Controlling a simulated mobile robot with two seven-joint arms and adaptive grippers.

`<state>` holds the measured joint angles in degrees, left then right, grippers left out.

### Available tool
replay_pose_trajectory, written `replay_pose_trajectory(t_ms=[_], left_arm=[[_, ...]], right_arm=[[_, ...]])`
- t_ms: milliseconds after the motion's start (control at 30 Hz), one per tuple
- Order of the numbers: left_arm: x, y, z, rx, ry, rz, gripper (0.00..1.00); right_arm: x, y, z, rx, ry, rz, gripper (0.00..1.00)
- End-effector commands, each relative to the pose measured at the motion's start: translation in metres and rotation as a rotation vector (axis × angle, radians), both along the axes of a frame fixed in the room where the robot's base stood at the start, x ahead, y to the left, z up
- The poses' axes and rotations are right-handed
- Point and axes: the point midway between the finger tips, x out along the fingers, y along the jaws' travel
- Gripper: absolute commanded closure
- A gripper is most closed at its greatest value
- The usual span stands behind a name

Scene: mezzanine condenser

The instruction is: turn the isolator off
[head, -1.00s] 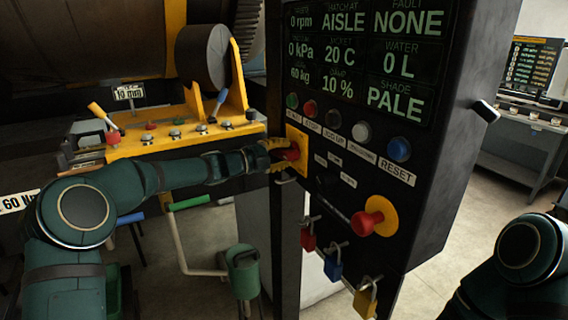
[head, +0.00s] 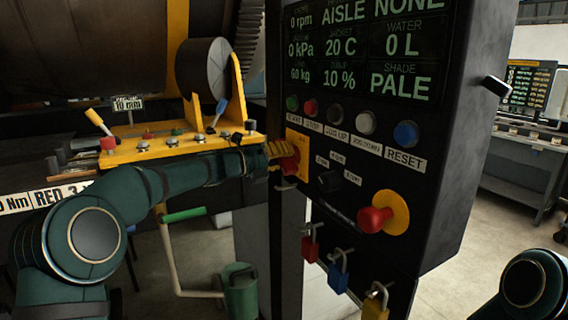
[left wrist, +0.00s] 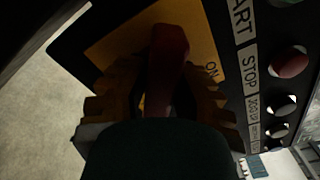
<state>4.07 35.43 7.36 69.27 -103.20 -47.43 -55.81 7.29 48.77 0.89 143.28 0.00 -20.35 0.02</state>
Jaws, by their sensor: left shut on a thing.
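The isolator is a red handle (head: 290,164) on a yellow plate (head: 303,147) at the left edge of the black control panel. In the left wrist view, the red handle (left wrist: 168,58) stands upright in the picture over the yellow plate (left wrist: 200,20), with "ON" printed to its right. My left gripper (head: 279,153) is shut on the handle. In the left wrist view, its ridged fingers (left wrist: 163,92) lie on either side of the handle. The handle's lower part is hidden by the gripper. My right gripper is out of view.
A red emergency button (head: 376,219) on a yellow disc is lower right on the panel. Push buttons, including a blue one (head: 405,134), run above. Red (head: 310,243), blue (head: 338,271) and yellow (head: 376,302) padlocks hang below. A yellow machine bracket (head: 165,150) lies behind my left arm.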

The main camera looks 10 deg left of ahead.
Motion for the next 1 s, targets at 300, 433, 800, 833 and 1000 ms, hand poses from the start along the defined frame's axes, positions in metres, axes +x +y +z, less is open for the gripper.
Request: replay_pose_trajectory(t_ms=[300,433,800,833,1000], left_arm=[[-0.0004,-0.0009,0.0033,0.061,-0.092,0.001,1.00],[-0.0004,-0.0007,0.0038,0.069,-0.103,0.001,1.00],[-0.0004,-0.0007,0.0041,0.071,-0.106,0.001,1.00],[-0.0004,-0.0007,0.0041,0.071,-0.106,0.001,0.71],[-0.0003,-0.0005,0.0029,0.071,-0.104,0.001,0.45]], right_arm=[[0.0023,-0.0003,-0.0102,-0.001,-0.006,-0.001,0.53],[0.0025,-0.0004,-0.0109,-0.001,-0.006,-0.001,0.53],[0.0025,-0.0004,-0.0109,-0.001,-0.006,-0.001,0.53],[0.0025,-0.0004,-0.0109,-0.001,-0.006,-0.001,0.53],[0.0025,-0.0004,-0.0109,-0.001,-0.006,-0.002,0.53]])
